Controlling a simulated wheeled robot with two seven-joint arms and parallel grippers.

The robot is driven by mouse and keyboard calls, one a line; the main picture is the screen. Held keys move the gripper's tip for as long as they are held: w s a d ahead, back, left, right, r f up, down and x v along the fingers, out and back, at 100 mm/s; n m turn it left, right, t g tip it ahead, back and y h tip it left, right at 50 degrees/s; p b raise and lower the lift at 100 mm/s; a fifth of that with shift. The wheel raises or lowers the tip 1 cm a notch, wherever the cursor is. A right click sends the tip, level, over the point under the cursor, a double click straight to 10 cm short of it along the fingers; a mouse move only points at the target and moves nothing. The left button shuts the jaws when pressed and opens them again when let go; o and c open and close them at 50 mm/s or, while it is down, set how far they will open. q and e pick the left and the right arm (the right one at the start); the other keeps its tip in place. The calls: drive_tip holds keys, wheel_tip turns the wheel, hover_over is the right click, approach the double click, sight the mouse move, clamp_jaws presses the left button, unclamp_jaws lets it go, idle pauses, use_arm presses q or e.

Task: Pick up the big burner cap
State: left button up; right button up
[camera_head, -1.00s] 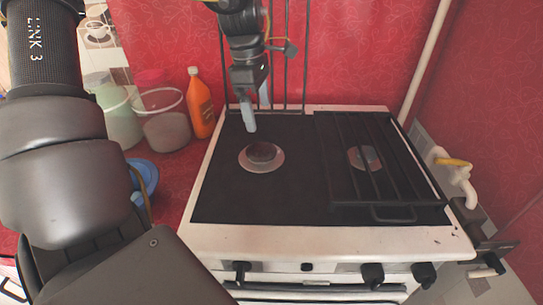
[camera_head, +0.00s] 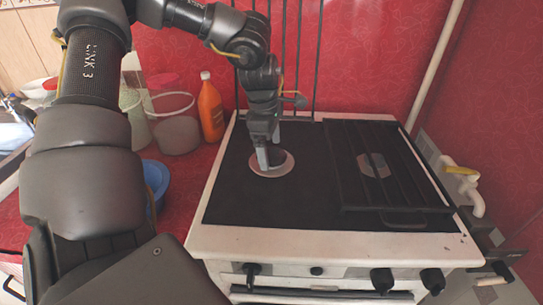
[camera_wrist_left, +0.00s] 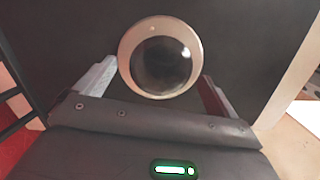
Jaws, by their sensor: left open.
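The big burner cap is a round, dark, glossy disc. In the left wrist view the cap (camera_wrist_left: 160,66) sits inside a pale metal ring (camera_wrist_left: 134,86) on the black stove top, near the middle of the picture. In the head view the fingers mostly hide it, and the ring (camera_head: 284,170) shows around them. My left gripper (camera_head: 268,159) points down over this left burner. In the left wrist view its two fingers stand apart on either side of the ring, with nothing between them gripped. Whether the fingertips touch the cap or ring, I cannot tell. My right gripper is not in view.
A black grate (camera_head: 392,208) covers the stove's right side, over another burner (camera_head: 374,165). Thin upright bars (camera_head: 299,60) stand behind the stove. An orange bottle (camera_head: 210,108), a clear container (camera_head: 177,134) and a blue bowl (camera_head: 157,174) stand left on the red counter.

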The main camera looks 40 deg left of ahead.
use_arm(q)
drive_tip(key=shift+d+f, duration=0.1)
drive_tip(key=shift+f, duration=0.3)
drive_tip(key=c, duration=1)
drive_tip(key=shift+r, duration=0.1)
drive_tip(key=shift+c, duration=0.2)
